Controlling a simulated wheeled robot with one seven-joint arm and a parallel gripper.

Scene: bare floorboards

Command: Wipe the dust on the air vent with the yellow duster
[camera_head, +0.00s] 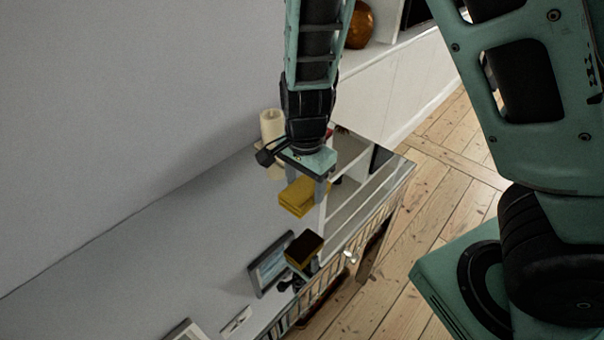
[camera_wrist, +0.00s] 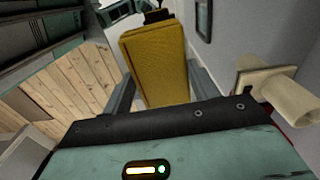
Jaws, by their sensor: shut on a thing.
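The yellow duster (camera_head: 297,197) is a flat yellow block hanging below my gripper (camera_head: 304,184), above the grey-topped cabinet. In the wrist view the duster (camera_wrist: 155,62) fills the space between the two grey fingers of my gripper (camera_wrist: 162,88). My gripper is shut on it. I cannot make out an air vent with certainty in either view. A small pale flat piece (camera_head: 236,320) lies at the bottom of the head view, too small to identify.
A cream candle (camera_head: 271,125) stands close behind my gripper; it also shows in the wrist view (camera_wrist: 290,98). A framed picture (camera_head: 269,264) and a dark-topped box (camera_head: 304,247) stand further along the cabinet (camera_head: 190,250). Wooden floor (camera_head: 430,190) lies at the right.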

